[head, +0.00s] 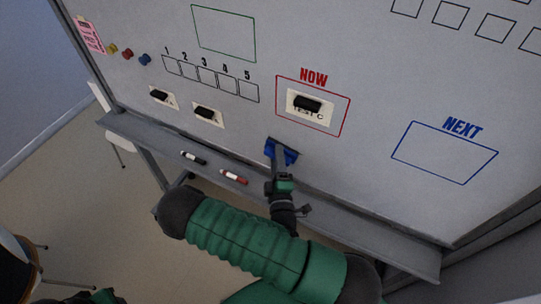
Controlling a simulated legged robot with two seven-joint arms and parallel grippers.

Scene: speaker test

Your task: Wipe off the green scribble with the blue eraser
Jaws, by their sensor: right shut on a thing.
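The blue eraser (290,154) is at the lower part of the whiteboard (370,100), just above the tray and below the red NOW box. My right gripper (280,160) is shut on it from below. I cannot tell whether the eraser touches the board. I see no green scribble. A green outlined rectangle (254,44) at the top of the board looks empty inside. My left gripper is not in view.
The tray (370,235) holds a black marker (193,158) and a red marker (233,177). Cards with black clips (207,112) are on the board, one inside the NOW box. Round coloured magnets (128,54) are at upper left. The blue NEXT box (445,152) is empty.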

